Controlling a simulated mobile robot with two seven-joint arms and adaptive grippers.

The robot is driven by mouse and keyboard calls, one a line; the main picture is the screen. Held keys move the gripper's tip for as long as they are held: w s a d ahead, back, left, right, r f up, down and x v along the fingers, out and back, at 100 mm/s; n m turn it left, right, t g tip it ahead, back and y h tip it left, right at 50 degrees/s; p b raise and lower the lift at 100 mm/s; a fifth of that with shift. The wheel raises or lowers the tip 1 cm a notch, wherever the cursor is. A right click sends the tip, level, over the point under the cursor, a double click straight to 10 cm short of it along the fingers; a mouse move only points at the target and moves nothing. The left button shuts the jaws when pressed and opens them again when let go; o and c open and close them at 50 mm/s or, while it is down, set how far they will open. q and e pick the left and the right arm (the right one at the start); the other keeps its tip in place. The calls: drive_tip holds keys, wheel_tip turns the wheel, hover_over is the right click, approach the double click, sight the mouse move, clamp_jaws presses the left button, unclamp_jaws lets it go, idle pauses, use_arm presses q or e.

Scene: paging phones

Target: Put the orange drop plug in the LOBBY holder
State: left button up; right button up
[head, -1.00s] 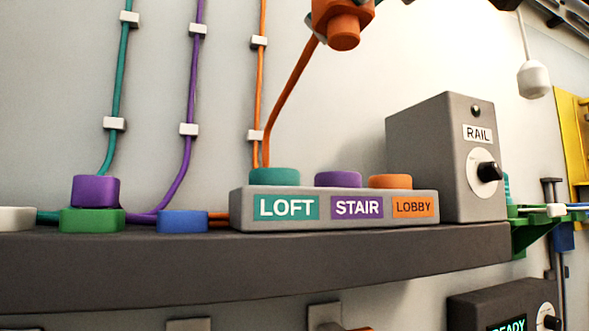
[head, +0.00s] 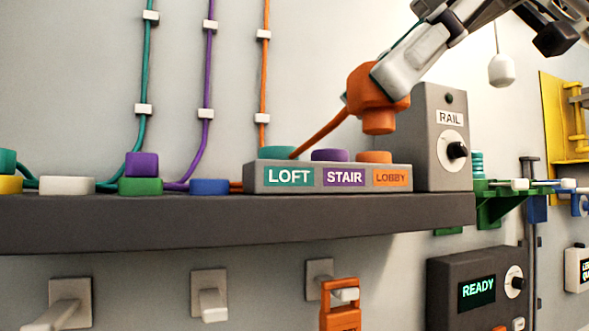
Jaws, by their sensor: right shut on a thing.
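The orange drop plug (head: 378,122) hangs upright at the end of an orange cord, its round tip pointing down. My right gripper (head: 380,85) is shut on its upper part and holds it in the air. The plug is above the LOBBY holder (head: 375,157), an orange round seat at the right end of a grey block (head: 255,180) with LOFT, STAIR and LOBBY labels. A gap shows between the plug's tip and the seat. Whether it is exactly in line in depth I cannot tell. My left gripper is out of view.
A grey RAIL box (head: 425,125) with a black knob stands close to the right of the block. Purple, green and blue pieces sit left on the dark shelf (head: 230,222). A READY box (head: 450,280) is below right. An orange clip (head: 340,318) hangs under the shelf.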

drive_tip(key=w+d+f+m+t, duration=0.25)
drive_tip(key=w+d+f, duration=0.3)
drive_tip(key=f, duration=1.35)
drive_tip(key=w+d+f+m+t+h, duration=0.15)
drive_tip(key=w+d+f+m, duration=0.35)
drive_tip(key=f, duration=1.4)
drive_tip(key=w+d+f+m+t, duration=0.3)
drive_tip(key=w+d+f, duration=0.3)
drive_tip(key=f, duration=1.3)
drive_tip(key=a+r+n+g+y, duration=0.1)
drive_tip(key=a+r+n, duration=0.2)
drive_tip(key=a, duration=0.2)
drive_tip(key=d+f+m+t+h, duration=0.1)
drive_tip(key=d+f+m, duration=0.1)
drive_tip(key=d, duration=0.4)
drive_tip(key=shift+s+f, duration=0.4)
